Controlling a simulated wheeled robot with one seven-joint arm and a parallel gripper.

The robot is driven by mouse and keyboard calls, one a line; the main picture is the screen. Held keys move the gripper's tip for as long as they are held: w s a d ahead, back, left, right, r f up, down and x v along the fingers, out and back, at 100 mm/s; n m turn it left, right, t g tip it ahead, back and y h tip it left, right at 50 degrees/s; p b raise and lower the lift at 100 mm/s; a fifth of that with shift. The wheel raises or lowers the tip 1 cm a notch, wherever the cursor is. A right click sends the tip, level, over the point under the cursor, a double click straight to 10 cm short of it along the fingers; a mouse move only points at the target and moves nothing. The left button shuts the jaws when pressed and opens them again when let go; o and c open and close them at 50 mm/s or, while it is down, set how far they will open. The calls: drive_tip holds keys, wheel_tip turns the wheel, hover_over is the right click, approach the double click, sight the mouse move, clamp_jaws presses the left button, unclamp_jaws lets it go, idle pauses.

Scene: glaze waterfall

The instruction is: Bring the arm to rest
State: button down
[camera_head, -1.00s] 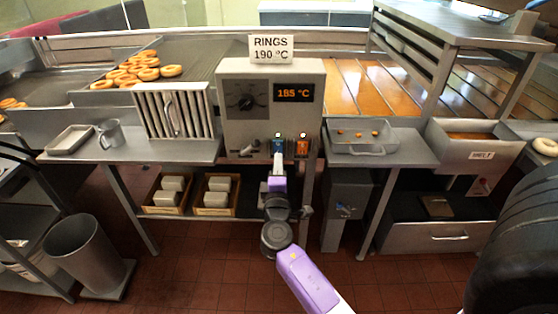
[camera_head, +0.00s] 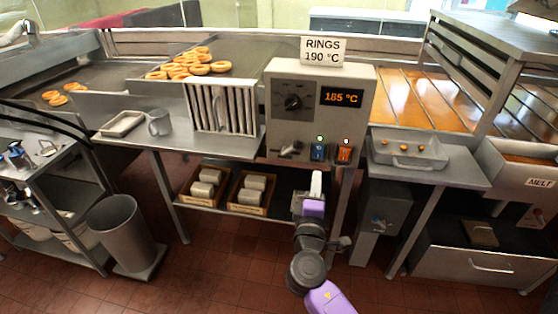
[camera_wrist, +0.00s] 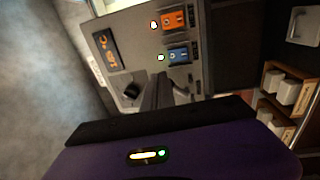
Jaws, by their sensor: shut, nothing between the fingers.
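My gripper (camera_head: 316,184) is below the control box (camera_head: 285,132) in the head view, in front of the lower shelf. Its fingers are together with nothing between them. In the wrist view my gripper (camera_wrist: 158,88) points toward the box's lower panel, apart from it as far as I can tell. The box carries a dial (camera_head: 293,102), a display (camera_head: 342,97) reading 185 °C, a blue switch (camera_head: 318,151) and an orange switch (camera_head: 344,152). Both switches have lit lamps above them. The wrist view also shows the blue switch (camera_wrist: 178,56) and orange switch (camera_wrist: 172,22).
A sign (camera_head: 323,51) reads RINGS 190 °C. A metal tray (camera_head: 408,150) with small orange pieces sits right of the box. A bin (camera_head: 121,235) stands on the floor. Red floor in front is open.

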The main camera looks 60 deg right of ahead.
drive_tip(key=w+a+f+t+y, duration=0.35)
drive_tip(key=a+t+y, duration=0.25)
drive_tip(key=a, duration=0.3)
drive_tip(key=s+a+f+t+y, duration=0.1)
drive_tip(key=s+a+y, duration=0.15)
drive_tip(key=a, duration=0.35)
drive_tip(key=s+a+t+y, duration=0.1)
drive_tip(key=a+t+y, duration=0.1)
drive_tip(key=a+y, duration=0.3)
drive_tip(key=s+a+r+m+y, duration=0.1)
drive_tip(key=s+a+m+y, duration=0.1)
drive_tip(key=s+a, duration=0.4)
drive_tip(key=s+a+r+m+g+y, duration=0.1)
drive_tip(key=s+a+m+y, duration=0.1)
drive_tip(key=s+a, duration=0.5)
drive_tip(key=f+v, duration=0.1)
drive_tip(key=v, duration=0.5)
drive_tip(key=shift+s, duration=0.25)
drive_tip(key=shift+r+y, duration=0.1)
drive_tip(key=shift+y, duration=0.15)
